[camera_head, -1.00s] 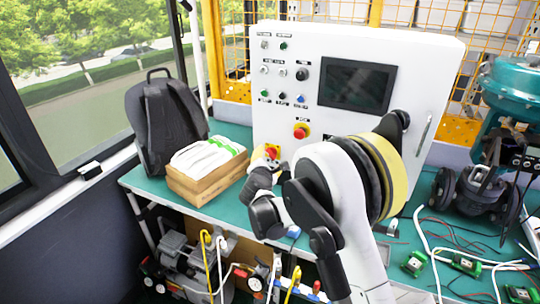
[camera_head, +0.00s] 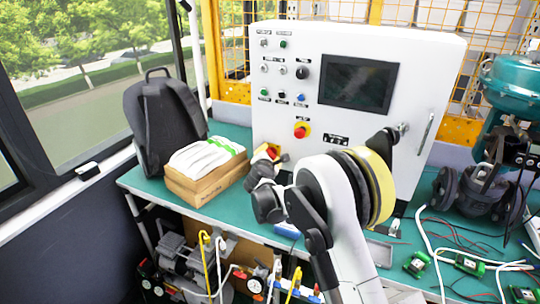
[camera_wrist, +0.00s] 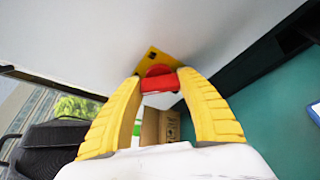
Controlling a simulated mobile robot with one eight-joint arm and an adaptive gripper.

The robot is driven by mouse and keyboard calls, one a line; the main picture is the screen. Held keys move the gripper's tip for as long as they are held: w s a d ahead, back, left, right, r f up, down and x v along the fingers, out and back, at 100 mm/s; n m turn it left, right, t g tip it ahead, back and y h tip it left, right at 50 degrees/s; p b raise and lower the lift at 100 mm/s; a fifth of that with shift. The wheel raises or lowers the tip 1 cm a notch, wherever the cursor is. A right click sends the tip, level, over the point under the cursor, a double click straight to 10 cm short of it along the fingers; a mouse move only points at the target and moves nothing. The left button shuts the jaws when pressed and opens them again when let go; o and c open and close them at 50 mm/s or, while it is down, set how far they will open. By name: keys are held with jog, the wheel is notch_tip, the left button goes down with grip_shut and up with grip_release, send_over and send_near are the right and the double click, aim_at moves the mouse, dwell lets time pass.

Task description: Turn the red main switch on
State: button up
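The red main switch (camera_wrist: 158,79) sits on a yellow plate (camera_wrist: 152,59) on the white panel in the wrist view. In the head view the switch (camera_head: 271,153) is low on the panel's left side, partly hidden by my gripper. My gripper (camera_wrist: 160,80) has its two yellow fingers on either side of the red handle. Their tips appear to touch the handle's two ends, so the gripper looks shut on it. In the head view my gripper (camera_head: 267,163) is right at the switch. The handle's exact angle is hard to tell.
The white panel (camera_head: 432,85) carries a dark screen (camera_head: 357,83), several small knobs, and a red emergency button (camera_head: 301,131) on yellow. A cardboard box (camera_head: 207,183) with white items and a black backpack (camera_head: 165,125) stand left on the green table (camera_head: 232,132).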

jog(key=m+t+y+b, duration=0.1)
jog(key=m+b, duration=0.1)
jog(key=m, duration=0.1)
jog(key=shift+f+m+t, duration=0.15)
jog(key=shift+m+t, duration=0.15)
jog(key=m+t+y+b, duration=0.1)
jog(key=m+b, duration=0.1)
jog(key=m, duration=0.1)
jog(key=shift+m+t, duration=0.4)
jog(key=m+b, duration=0.1)
jog(key=m, duration=0.1)
jog(key=m+t+b, duration=0.1)
jog(key=m, duration=0.1)
jog(key=shift+m+t+h, duration=0.3)
jog(key=shift+m+t+h+b, duration=0.2)
jog(key=shift+m+t+h, duration=0.15)
jog(key=shift+m, duration=0.85)
jog(key=shift+m+t+h+b, duration=0.15)
jog(key=shift+m+t+h, duration=0.15)
jog(key=shift+m, duration=0.9)
jog(key=shift+m+h, duration=0.25)
jog(key=shift+m, duration=0.05)
jog(key=o, duration=1.2)
jog(key=shift+c, duration=0.2)
